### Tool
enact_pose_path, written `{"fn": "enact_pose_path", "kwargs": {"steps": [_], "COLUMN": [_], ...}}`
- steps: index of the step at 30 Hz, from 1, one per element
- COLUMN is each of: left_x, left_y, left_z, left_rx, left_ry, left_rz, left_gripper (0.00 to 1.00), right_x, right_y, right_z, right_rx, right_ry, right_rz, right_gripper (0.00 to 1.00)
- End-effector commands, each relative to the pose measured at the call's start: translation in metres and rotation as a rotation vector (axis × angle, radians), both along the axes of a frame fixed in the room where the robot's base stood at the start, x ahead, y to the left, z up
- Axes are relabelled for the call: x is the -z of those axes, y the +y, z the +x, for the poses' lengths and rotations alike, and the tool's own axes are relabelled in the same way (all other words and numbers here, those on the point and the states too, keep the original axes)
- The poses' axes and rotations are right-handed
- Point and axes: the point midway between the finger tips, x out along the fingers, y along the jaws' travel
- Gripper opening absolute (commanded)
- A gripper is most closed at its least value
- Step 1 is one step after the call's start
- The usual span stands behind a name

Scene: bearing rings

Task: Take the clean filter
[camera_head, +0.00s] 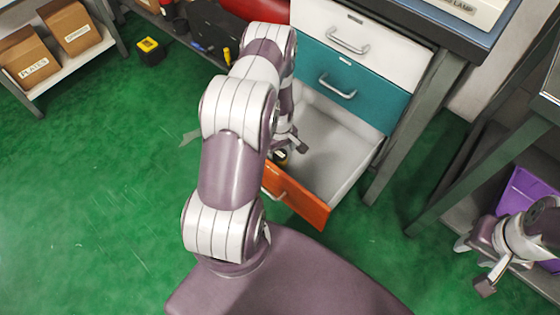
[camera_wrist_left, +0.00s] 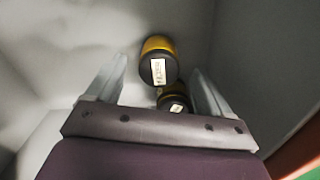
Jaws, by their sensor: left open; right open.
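The open bottom drawer with an orange front (camera_head: 300,197) holds two small cylinders, black with yellow bodies and pale labels. In the left wrist view the larger-looking cylinder (camera_wrist_left: 157,62) lies just beyond and between my left fingertips. The second cylinder (camera_wrist_left: 173,99) is closer to the gripper base, partly cut off by it. The labels are too small to read, so I cannot tell which is the clean filter. My left gripper (camera_wrist_left: 160,80) is open and empty, inside the drawer. In the head view one cylinder (camera_head: 281,158) shows beside my arm. My right gripper (camera_head: 474,265) is open and empty at far right.
Above the open drawer are a shut teal drawer (camera_head: 350,90) and a shut white drawer (camera_head: 370,45). A purple bin (camera_head: 530,190) is on the right shelf, behind my right arm. Cardboard boxes (camera_head: 30,60) stand on a shelf at left.

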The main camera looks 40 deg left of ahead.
Motion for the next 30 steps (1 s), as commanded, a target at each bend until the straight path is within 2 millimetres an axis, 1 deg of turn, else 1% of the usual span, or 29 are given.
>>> {"fn": "enact_pose_path", "kwargs": {"steps": [1, 3, 5, 10, 11, 12, 14, 15, 16, 22, 24, 26, 30], "left_x": [0.020, 0.030, 0.033, 0.030, 0.030, 0.030, 0.029, 0.029, 0.029, 0.029, 0.026, 0.017, -0.021], "left_y": [0.001, 0.000, 0.001, 0.001, 0.001, 0.001, 0.001, 0.001, 0.001, 0.001, 0.001, 0.001, 0.001], "left_z": [0.001, 0.000, 0.001, 0.001, 0.001, 0.001, 0.001, 0.001, 0.001, 0.001, 0.001, 0.001, 0.002], "left_rx": [0.000, 0.000, 0.000, 0.001, 0.001, 0.001, 0.001, 0.001, 0.001, 0.001, 0.001, 0.001, 0.001], "left_ry": [0.001, 0.001, 0.000, -0.001, 0.000, 0.000, 0.000, 0.000, 0.000, 0.000, -0.001, -0.001, -0.004], "left_rz": [-0.001, -0.001, 0.000, 0.000, 0.000, 0.000, 0.000, 0.000, 0.000, 0.000, 0.001, 0.001, 0.001], "left_gripper": [0.81, 0.81, 0.81, 0.81, 0.75, 0.62, 0.42, 0.29, 0.20, 0.20, 0.19, 0.19, 0.19], "right_x": [0.018, 0.022, 0.023, 0.020, 0.020, 0.019, 0.019, 0.019, 0.019, 0.020, 0.017, 0.011, -0.011], "right_y": [0.000, 0.000, 0.000, 0.000, 0.000, 0.000, 0.000, 0.000, 0.000, 0.000, 0.000, 0.000, 0.000], "right_z": [0.000, 0.000, 0.000, 0.000, 0.000, 0.000, 0.000, 0.000, 0.000, 0.000, 0.000, 0.000, 0.000], "right_rx": [0.000, 0.000, 0.000, 0.000, 0.000, 0.000, 0.000, 0.000, 0.000, 0.000, 0.000, 0.000, 0.000], "right_ry": [0.000, 0.001, 0.001, 0.000, 0.000, 0.000, 0.000, 0.000, 0.000, 0.000, 0.000, 0.001, 0.000], "right_rz": [0.000, 0.000, 0.000, 0.000, 0.000, 0.000, 0.000, 0.000, 0.000, 0.000, 0.000, 0.000, 0.000], "right_gripper": [0.43, 0.43, 0.43, 0.43, 0.43, 0.43, 0.43, 0.43, 0.43, 0.43, 0.43, 0.43, 0.43]}}
